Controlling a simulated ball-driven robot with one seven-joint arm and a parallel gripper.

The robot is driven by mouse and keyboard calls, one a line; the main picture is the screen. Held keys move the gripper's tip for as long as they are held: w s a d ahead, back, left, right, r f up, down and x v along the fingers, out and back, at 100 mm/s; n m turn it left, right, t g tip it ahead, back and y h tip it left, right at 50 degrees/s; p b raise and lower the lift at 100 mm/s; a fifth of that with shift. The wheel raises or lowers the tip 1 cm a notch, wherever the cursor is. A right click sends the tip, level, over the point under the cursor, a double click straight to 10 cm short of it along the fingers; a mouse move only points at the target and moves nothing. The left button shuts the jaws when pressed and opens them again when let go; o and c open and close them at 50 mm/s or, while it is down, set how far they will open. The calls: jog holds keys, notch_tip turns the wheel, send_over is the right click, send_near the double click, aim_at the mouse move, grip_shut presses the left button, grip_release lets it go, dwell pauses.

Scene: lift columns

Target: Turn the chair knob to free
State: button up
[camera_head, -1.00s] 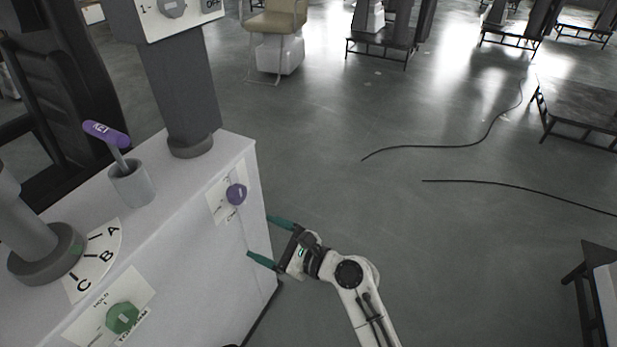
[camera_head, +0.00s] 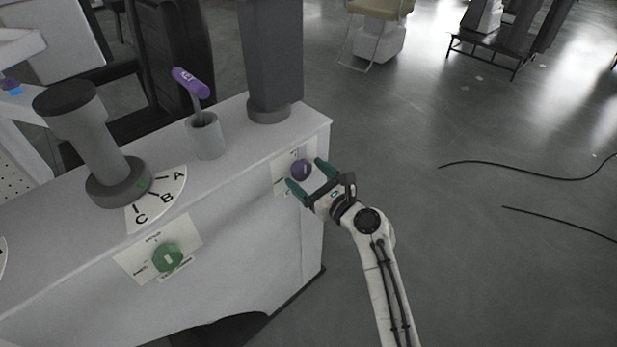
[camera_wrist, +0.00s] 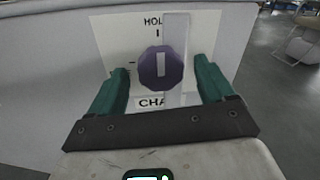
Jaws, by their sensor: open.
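The chair knob (camera_head: 301,170) is a purple, many-sided knob on a white label plate near the right end of the white cabinet front. In the wrist view the knob (camera_wrist: 161,67) has a pale bar that stands upright, in line with the mark under "HOL". Part of a word starting "CHA" shows below it, and another mark is at its left. A pale strip covers the plate's right part. My gripper (camera_head: 305,174) is open, its green fingers to either side of the knob. In the wrist view both fingers show apart from it.
A green knob (camera_head: 167,257) on its own plate is further left on the cabinet (camera_head: 70,290). A purple-handled lever (camera_head: 191,83) in a grey cup, a grey column (camera_head: 272,60) and an A-B-C dial (camera_head: 157,200) stand on top.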

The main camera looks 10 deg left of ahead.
jog(key=shift+w+a, duration=0.15)
jog(key=shift+a, duration=0.05)
jog(key=c, duration=1.1)
